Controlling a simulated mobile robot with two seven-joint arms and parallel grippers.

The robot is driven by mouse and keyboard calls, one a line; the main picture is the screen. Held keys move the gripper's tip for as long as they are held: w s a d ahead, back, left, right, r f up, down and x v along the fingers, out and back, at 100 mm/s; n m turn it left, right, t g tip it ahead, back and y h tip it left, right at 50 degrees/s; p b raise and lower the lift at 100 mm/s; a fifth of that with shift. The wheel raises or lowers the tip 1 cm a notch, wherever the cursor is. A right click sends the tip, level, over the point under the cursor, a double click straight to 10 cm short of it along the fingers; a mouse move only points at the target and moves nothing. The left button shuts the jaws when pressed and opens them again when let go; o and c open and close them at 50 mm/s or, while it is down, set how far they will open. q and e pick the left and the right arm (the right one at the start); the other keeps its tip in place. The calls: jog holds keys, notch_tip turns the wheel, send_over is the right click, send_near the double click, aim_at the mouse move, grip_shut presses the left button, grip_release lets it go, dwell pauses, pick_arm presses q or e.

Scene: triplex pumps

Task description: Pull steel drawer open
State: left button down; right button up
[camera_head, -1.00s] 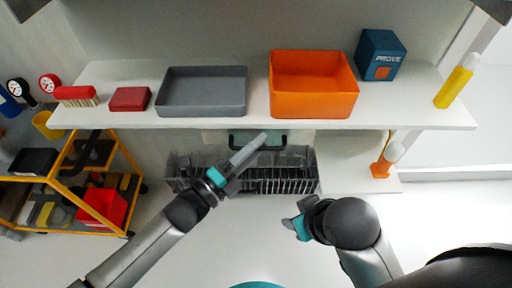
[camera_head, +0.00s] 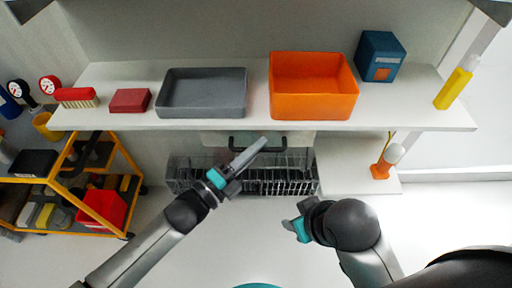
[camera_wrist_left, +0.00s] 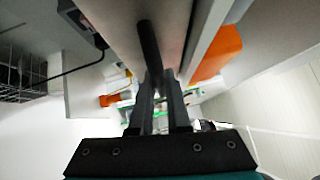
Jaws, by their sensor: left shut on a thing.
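The steel drawer (camera_head: 213,139) is a pale front just under the front edge of the white worktop, with a black bar handle (camera_head: 236,142). My left gripper (camera_head: 263,143) reaches up to this handle, its fingers close together at the bar. In the left wrist view the dark handle bar (camera_wrist_left: 148,42) runs into the gap between the fingertips of my left gripper (camera_wrist_left: 156,80), which are shut on it. The drawer's inside is hidden. My right gripper (camera_head: 290,225) hangs low, away from the drawer; its jaws are too small to read.
A wire rack (camera_head: 190,178) stands below the drawer. The worktop (camera_head: 420,115) bears a grey tray (camera_head: 205,108), an orange bin (camera_head: 312,104), a blue box (camera_head: 380,57) and a red block (camera_head: 130,100). A yellow cart (camera_head: 65,180) stands left. The floor in front is clear.

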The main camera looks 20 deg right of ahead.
pick_arm(q)
jog(key=shift+s, duration=0.1)
dwell(0.8)
jog(key=s+a+p, duration=0.4)
jog(key=s+p, duration=0.1)
jog(key=s, duration=0.8)
pick_arm(e)
notch_tip(320, 180, down, 11)
jog(key=s+g, duration=0.1)
jog(key=g, duration=0.1)
jog(key=shift+s+f, duration=0.15)
jog(key=shift+s, duration=0.2)
pick_arm(q)
jog(key=c, duration=0.9)
grip_release()
jog(key=shift+d, duration=0.1)
